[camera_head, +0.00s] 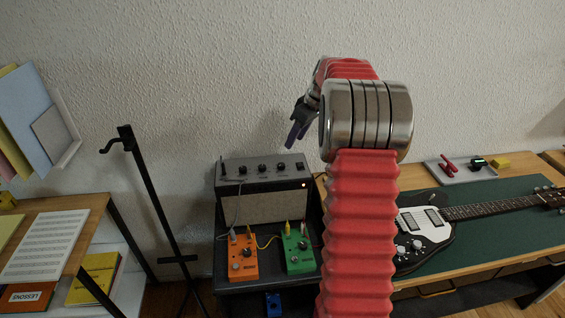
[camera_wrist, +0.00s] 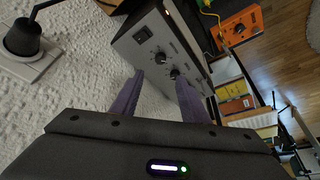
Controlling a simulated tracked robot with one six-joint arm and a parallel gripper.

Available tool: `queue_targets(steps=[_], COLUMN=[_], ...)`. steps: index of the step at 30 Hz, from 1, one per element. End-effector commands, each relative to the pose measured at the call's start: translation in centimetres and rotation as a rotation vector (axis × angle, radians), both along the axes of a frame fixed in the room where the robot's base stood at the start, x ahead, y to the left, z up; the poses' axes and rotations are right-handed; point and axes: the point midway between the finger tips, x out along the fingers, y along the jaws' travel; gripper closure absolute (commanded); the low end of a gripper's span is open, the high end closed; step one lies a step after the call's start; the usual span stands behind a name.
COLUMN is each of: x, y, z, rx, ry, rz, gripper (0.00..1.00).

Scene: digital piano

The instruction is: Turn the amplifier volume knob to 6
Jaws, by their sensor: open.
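The amplifier (camera_head: 262,206) is a dark grey box with a speaker grille and several black knobs (camera_head: 262,168) on its top panel. The wrist view shows its panel (camera_wrist: 150,48) tilted, with a rocker switch and black knobs (camera_wrist: 174,73) seen beyond the fingertips. The labels and settings are too small to read, so I cannot tell which knob is the volume. My gripper (camera_head: 296,134) is above the amplifier's right end, fingers pointing down. In the wrist view my gripper (camera_wrist: 160,77) is open, its purple fingers apart and empty, with no visible contact with a knob.
An orange pedal (camera_head: 243,259) and a green pedal (camera_head: 299,252) with cables stand before the amplifier. A black stand (camera_head: 150,195) rises to its left. A guitar (camera_head: 425,235) lies on the workbench at right. A wall runs behind.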

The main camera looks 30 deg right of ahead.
Motion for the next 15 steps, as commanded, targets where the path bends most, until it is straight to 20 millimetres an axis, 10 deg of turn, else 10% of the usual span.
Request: queue_targets(steps=[15], x=[0.5], y=[0.2], z=[-1.2], rx=[0.001], ry=[0.001], rz=[-0.001], gripper=[0.59])
